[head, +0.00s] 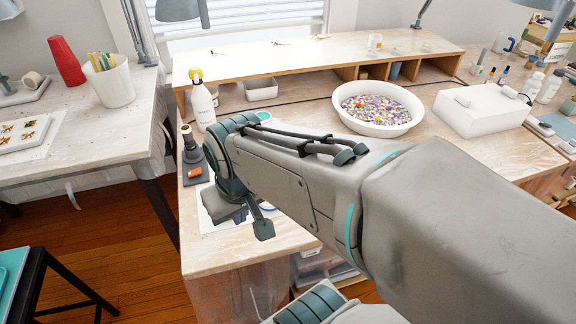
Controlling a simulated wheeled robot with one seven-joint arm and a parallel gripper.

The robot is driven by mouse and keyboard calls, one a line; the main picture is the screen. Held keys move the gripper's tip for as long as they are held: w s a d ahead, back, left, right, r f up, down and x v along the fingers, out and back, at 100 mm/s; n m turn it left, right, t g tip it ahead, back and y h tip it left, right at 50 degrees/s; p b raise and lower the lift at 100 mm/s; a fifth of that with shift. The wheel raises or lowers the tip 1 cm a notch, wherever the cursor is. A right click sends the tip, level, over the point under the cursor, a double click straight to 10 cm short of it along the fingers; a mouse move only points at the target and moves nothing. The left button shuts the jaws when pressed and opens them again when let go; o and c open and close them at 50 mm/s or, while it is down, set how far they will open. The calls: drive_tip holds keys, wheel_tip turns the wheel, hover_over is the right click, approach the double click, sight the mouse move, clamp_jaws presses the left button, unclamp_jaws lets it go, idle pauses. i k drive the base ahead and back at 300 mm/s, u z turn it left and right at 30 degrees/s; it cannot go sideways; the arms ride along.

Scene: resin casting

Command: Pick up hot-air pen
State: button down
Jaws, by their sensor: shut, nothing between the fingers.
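A dark upright tool (188,138), which looks like the hot-air pen, stands at the left end of the wooden workbench. It is on or just behind a dark base (190,182) with an orange part on it; the exact join is too small to tell. My gripper (243,218) is to the right of and nearer than this tool, above the bench's left front part. It is shut and empty, apart from the tool. My arm crosses the view from the lower right and hides the bench's middle.
A white spray bottle (203,106) stands just behind the tool. A white basin of colored pieces (380,108) and a white box (482,110) stand further right. A raised wooden shelf (300,62) runs along the back. A side table (60,160) stands at left, across a floor gap.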

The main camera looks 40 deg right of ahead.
sight(185, 130)
drive_tip(key=u, duration=0.05)
drive_tip(key=k, duration=0.25)
drive_tip(key=z, duration=0.65)
drive_tip(key=i, duration=0.35)
drive_tip(key=z, duration=0.5)
drive_tip(key=k, duration=0.5)
drive_tip(key=u, duration=2.35)
drive_tip(key=i, duration=1.65)
drive_tip(key=z, duration=0.05)
